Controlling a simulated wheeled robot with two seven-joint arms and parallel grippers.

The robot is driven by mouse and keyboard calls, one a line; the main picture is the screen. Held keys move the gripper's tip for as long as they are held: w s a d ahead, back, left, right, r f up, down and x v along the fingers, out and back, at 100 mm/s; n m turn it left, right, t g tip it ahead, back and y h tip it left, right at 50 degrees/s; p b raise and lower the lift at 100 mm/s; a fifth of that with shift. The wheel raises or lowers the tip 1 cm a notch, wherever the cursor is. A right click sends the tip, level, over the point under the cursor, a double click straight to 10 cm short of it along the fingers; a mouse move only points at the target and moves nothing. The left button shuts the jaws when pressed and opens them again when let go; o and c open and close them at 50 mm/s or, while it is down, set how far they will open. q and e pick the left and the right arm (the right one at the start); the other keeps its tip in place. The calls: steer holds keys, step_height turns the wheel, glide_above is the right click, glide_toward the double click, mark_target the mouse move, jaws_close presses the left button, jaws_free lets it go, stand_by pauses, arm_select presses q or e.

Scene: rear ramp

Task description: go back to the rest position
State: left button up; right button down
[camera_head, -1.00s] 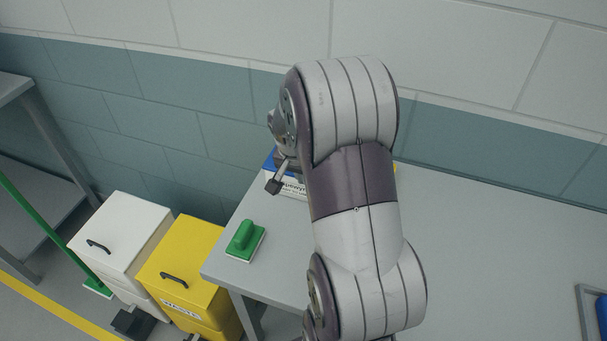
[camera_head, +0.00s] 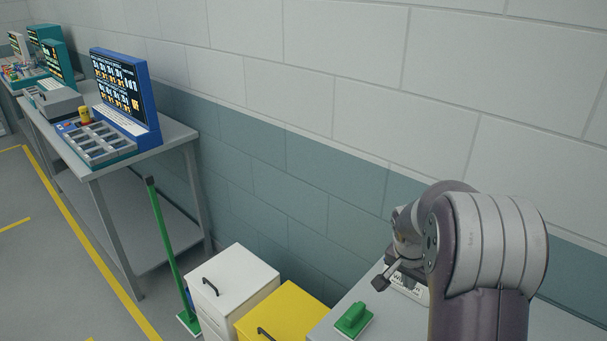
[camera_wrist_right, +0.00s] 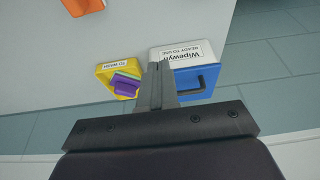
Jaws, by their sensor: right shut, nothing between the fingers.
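My right gripper (camera_head: 380,283) is over the left end of the grey table (camera_head: 345,305) in the head view, at the lower right. Its fingers are shut and empty. In the right wrist view the closed fingers (camera_wrist_right: 160,87) point toward a gap between a blue box (camera_wrist_right: 203,79) with a white "ready to use" label and a yellow box (camera_wrist_right: 103,72) labelled "to wash". The yellow box has purple and green items in it. My left gripper is in neither view.
A green scrubber (camera_head: 353,318) lies on the table left of the gripper. A white bin (camera_head: 240,283) and a yellow bin (camera_head: 290,312) stand beside the table. A green broom (camera_head: 168,240) stands near a workbench (camera_head: 175,135) with a blue display (camera_head: 130,95). A block wall runs behind.

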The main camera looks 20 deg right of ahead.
steer(key=s+a+f+n+y, duration=0.1)
steer(key=s+a+n, duration=0.1)
steer(key=a+n, duration=0.2)
steer(key=s+a+f+n+y, duration=0.1)
steer(key=s+a+n, duration=0.2)
steer(key=a, duration=0.7)
steer(key=s+a+f+n+y, duration=0.1)
steer(key=s+a+n, duration=0.2)
steer(key=a+n, duration=0.2)
steer(key=a, duration=0.2)
steer(key=shift+s+a+n, duration=0.25)
steer(key=shift+a+n, duration=0.05)
